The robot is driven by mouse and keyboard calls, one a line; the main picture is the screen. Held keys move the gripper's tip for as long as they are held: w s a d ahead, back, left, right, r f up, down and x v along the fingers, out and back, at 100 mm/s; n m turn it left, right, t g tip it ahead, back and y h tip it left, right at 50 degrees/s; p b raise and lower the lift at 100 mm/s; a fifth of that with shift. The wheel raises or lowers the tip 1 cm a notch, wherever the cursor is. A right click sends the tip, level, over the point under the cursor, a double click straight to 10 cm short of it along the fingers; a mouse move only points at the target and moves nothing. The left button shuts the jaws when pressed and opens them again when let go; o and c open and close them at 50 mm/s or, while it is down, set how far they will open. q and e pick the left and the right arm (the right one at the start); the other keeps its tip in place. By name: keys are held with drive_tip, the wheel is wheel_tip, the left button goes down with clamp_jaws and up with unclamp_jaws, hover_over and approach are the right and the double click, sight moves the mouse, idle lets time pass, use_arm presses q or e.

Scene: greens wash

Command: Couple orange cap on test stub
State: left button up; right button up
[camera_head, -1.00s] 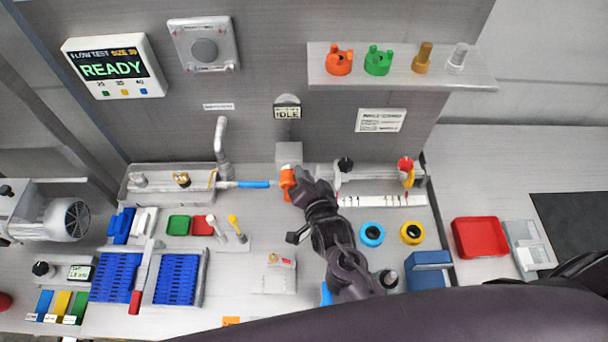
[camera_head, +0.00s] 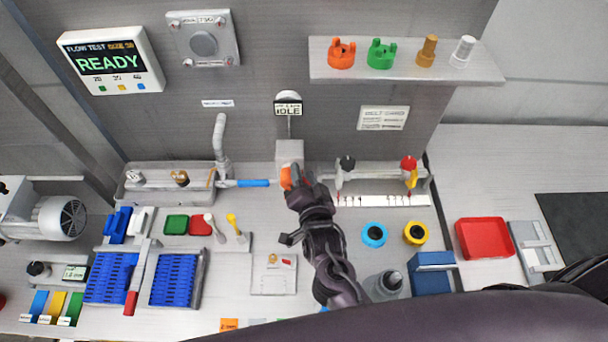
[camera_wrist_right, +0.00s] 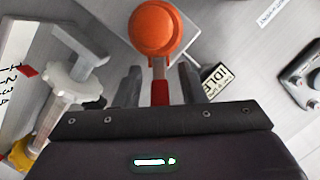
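An orange cap (camera_head: 286,179) is at the front of the grey test stub block (camera_head: 289,153), below the IDLE display. Whether it is fully seated cannot be told. My right gripper (camera_head: 299,177) is close to it, on its right side. In the right wrist view the round orange cap (camera_wrist_right: 157,28) lies just beyond the fingertips of my right gripper (camera_wrist_right: 160,78). The fingers stand apart, with a narrow red part (camera_wrist_right: 160,92) between them and gaps beside it. My left gripper is not in view.
A shelf (camera_head: 400,73) at the upper right holds an orange and a green pronged piece and two fittings. A valve pipe (camera_head: 380,176) runs right of the stub. Blue (camera_head: 374,234) and yellow (camera_head: 415,232) rings and a grey bottle (camera_head: 386,286) stand near my forearm.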

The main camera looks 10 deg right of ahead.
drive_tip(key=shift+s, duration=0.1)
drive_tip(key=shift+s, duration=0.3)
drive_tip(key=s+r+b, duration=0.1)
drive_tip(key=s+b, duration=0.1)
drive_tip(key=s, duration=0.5)
drive_tip(key=shift+r+b, duration=0.2)
drive_tip(key=shift+b, duration=0.15)
drive_tip(key=shift+c, duration=0.5)
